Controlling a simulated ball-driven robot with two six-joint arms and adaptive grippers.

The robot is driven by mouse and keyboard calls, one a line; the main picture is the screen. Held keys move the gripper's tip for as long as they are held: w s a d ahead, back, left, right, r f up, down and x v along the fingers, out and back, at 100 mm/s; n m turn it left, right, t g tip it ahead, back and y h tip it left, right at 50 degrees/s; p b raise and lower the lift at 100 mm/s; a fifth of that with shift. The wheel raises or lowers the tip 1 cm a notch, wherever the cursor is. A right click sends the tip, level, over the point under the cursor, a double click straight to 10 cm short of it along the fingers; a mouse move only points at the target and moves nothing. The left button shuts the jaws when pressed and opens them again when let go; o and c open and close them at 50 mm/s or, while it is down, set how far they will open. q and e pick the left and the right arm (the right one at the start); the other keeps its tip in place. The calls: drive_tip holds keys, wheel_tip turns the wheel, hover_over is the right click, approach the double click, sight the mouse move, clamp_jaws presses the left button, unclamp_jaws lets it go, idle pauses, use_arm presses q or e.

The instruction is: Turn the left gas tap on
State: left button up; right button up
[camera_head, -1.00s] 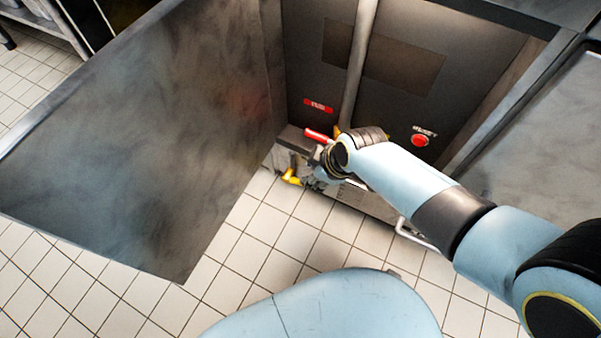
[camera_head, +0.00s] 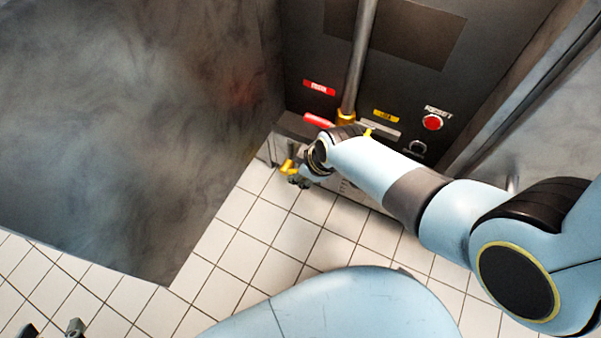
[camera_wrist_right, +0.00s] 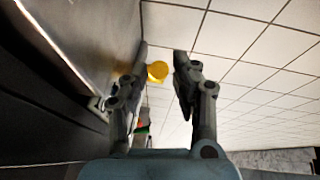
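A red lever (camera_head: 318,120) lies on a grey ledge under a red label (camera_head: 319,87) on the dark panel. A yellow piece (camera_head: 287,168) sticks out low at the ledge's left end; I cannot tell which tap it belongs to. It seems to be the yellow round end (camera_wrist_right: 157,71) in the right wrist view. My right gripper (camera_head: 299,178) is beside it, partly hidden behind my wrist. In the wrist view my right gripper (camera_wrist_right: 162,62) is open, with the yellow end between or just beyond its fingers.
A vertical pipe (camera_head: 361,50) with a yellow fitting runs down the panel. A yellow label (camera_head: 386,115) and a red reset button (camera_head: 432,122) are to its right. A large grey metal panel (camera_head: 130,130) stands at the left. The tiled floor (camera_head: 255,250) is clear.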

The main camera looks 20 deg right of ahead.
drive_tip(key=shift+w+f, duration=0.15)
drive_tip(key=shift+f, duration=0.2)
clamp_jaws()
idle(0.3)
